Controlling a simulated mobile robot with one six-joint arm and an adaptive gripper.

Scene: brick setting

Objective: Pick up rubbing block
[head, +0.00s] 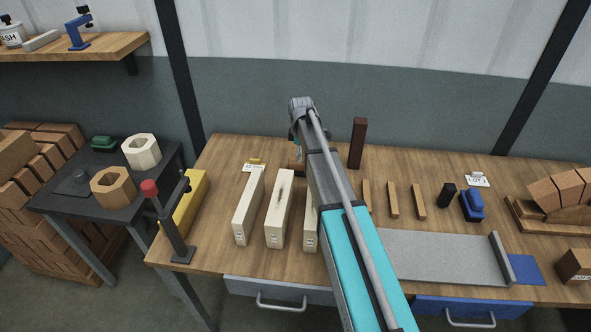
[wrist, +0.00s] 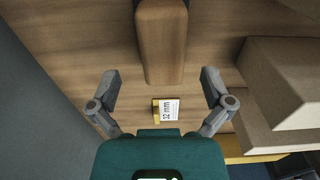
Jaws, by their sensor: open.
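A brown wooden block with rounded edges, which I take for the rubbing block (wrist: 162,38), lies on the wooden bench in the wrist view. It runs up out of the top of that picture. In the head view only a small brown piece (head: 294,167) shows beside my arm; the rest is hidden. My gripper (wrist: 158,77) is open and empty. Its two fingers are spread to either side of the block's near end, with clear gaps. The arm hides the gripper's fingertips in the head view. I cannot tell the height of the fingers above the bench.
A yellow-backed label (wrist: 166,110) lies close to the block. Cream blocks (head: 248,206) stand on the front side. A dark upright brick (head: 357,143) stands to the right of the arm. A red-knobbed lever tool (head: 165,220) is at the left end. Thin wooden strips (head: 392,200) lie further right.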

